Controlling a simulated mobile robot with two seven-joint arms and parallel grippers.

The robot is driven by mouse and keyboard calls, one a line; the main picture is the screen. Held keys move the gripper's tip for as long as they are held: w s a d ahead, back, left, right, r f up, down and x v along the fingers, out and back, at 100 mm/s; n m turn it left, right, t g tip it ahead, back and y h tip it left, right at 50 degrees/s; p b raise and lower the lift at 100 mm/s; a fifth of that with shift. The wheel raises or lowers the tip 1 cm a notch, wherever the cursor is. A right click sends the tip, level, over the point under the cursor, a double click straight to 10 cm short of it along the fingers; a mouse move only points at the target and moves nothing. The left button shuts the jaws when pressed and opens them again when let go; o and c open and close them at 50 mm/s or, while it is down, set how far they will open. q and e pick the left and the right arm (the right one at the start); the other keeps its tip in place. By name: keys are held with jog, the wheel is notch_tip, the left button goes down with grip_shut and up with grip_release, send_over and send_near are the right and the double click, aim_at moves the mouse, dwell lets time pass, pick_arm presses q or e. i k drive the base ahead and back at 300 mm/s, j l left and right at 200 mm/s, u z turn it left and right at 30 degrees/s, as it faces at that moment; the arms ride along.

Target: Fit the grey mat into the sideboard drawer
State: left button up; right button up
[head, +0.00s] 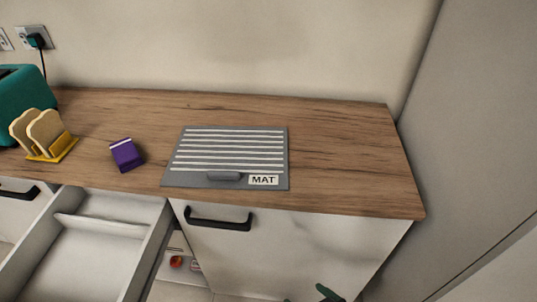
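The grey mat (230,157) lies flat on the wooden top, near its front edge. It has several white stripes, a grey handle-like tab at its front and a label reading MAT. The open white drawer (90,262) is pulled out at the lower left, below and left of the mat. Its visible floor is bare, with a white bar across its back part. A small dark green tip (328,293) at the bottom edge is perhaps part of my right gripper; its fingers cannot be made out. My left gripper is not in view.
A purple box (126,154) stands left of the mat. Toast slices in a yellow rack (45,137) and a teal toaster (24,101) are further left. The wooden top (350,160) is clear right of the mat. A closed front with a black handle (218,222) is below it.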

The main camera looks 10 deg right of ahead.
aim_at(86, 244)
jog(key=u, duration=1.8)
jog(key=k+j+z, duration=0.1)
jog(key=z, duration=0.85)
jog(key=i+z, duration=0.15)
jog(key=z, duration=0.8)
jog(key=l+u, duration=0.1)
jog(key=u, duration=1.45)
